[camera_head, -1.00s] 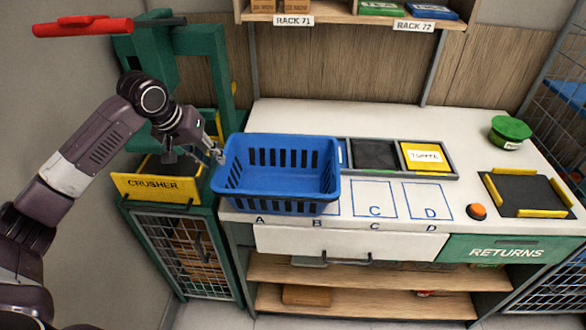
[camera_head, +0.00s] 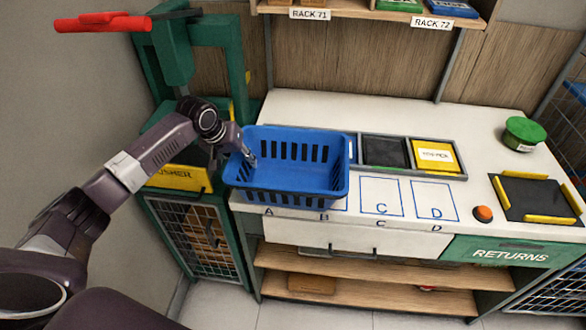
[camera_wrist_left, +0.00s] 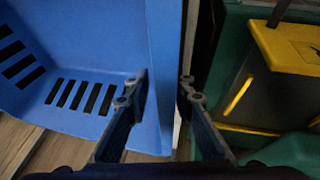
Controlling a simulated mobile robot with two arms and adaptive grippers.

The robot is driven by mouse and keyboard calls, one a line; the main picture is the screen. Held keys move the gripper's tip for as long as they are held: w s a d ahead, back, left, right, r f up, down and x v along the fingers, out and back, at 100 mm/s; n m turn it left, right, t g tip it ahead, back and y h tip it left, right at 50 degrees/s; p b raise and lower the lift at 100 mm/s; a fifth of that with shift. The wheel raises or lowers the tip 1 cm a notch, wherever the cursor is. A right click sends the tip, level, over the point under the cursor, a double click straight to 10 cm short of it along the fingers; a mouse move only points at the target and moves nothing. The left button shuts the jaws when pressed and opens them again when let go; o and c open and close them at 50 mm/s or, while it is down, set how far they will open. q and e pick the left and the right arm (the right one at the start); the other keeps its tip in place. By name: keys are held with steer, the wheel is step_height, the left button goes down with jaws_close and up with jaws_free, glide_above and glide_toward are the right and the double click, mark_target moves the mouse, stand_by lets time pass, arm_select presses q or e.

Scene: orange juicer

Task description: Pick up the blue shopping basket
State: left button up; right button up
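The blue shopping basket (camera_head: 290,193) stands upright on the left end of the white worktop, over the squares marked A and B. It looks empty. My left gripper (camera_head: 238,160) is at the basket's left side wall. In the left wrist view, the gripper (camera_wrist_left: 165,80) is open and its fingers straddle this wall of the basket (camera_wrist_left: 110,35). One finger is on the inside and the other on the outside, with space between the tips. Whether either finger touches the wall cannot be told. My right gripper is out of view.
The green crusher (camera_head: 172,60) with a red handle (camera_head: 103,22) stands close on the left. A tray with a black and a yellow section (camera_head: 435,156) lies right of the basket. An orange button (camera_head: 483,214) and green-lidded container (camera_head: 524,133) are farther right. Squares C and D are clear.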

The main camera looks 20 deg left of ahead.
arm_select(q)
steer(key=shift+x, duration=0.85)
steer(key=shift+c, duration=0.4)
jaws_close()
steer(key=shift+r, duration=0.1)
